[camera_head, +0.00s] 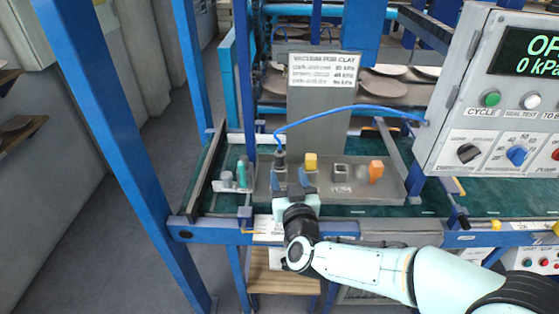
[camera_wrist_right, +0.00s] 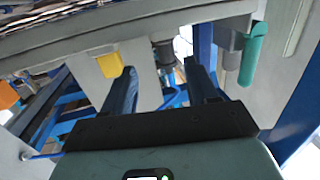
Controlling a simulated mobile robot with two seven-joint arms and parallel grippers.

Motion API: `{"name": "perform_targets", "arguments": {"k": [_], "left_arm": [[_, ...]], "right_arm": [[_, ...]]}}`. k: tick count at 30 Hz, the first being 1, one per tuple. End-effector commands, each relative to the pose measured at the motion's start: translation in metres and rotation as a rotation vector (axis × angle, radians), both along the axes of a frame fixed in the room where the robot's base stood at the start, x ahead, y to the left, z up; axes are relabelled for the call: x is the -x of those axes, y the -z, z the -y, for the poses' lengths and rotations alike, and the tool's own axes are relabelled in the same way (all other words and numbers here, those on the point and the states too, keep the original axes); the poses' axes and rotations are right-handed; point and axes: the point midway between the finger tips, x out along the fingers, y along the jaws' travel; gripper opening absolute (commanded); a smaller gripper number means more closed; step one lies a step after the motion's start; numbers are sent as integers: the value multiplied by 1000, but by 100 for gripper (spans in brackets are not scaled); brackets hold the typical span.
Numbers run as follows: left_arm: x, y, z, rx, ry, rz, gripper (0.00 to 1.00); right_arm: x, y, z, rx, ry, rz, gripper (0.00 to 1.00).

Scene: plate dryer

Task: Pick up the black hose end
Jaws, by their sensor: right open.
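The black hose end (camera_head: 280,159) stands upright at the left end of a grey tray (camera_head: 333,206), with a blue hose (camera_head: 350,109) running from its top to the control box. In the right wrist view the hose end (camera_wrist_right: 163,51) shows in the gap between the two fingertips. My right gripper (camera_head: 290,174) is open, with its fingers pointing toward the hose end from the near side. In the wrist view the open jaws (camera_wrist_right: 160,68) hold nothing; I cannot tell whether either finger touches the hose end. My left gripper is not in view.
A yellow fitting (camera_head: 311,161), a grey fitting (camera_head: 340,173) and an orange fitting (camera_head: 376,171) stand to the right on the tray. A teal cylinder (camera_head: 242,172) stands to the left. A sign (camera_head: 323,70) rises behind. The control box (camera_head: 490,130) overhangs the right side.

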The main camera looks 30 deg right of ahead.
Motion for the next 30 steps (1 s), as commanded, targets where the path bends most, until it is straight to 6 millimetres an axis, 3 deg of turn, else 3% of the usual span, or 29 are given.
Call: {"name": "perform_targets", "arguments": {"k": [18, 27, 28, 30], "left_arm": [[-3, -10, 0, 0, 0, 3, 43], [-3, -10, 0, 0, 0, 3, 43], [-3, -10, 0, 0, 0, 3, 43], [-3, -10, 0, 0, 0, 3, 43]], "right_arm": [[-70, 2, 18, -1, 0, -1, 58], [-75, 2, 19, -1, -2, 0, 58], [-75, 2, 19, -1, -2, 0, 52], [-75, 2, 19, -1, -2, 0, 29]]}}
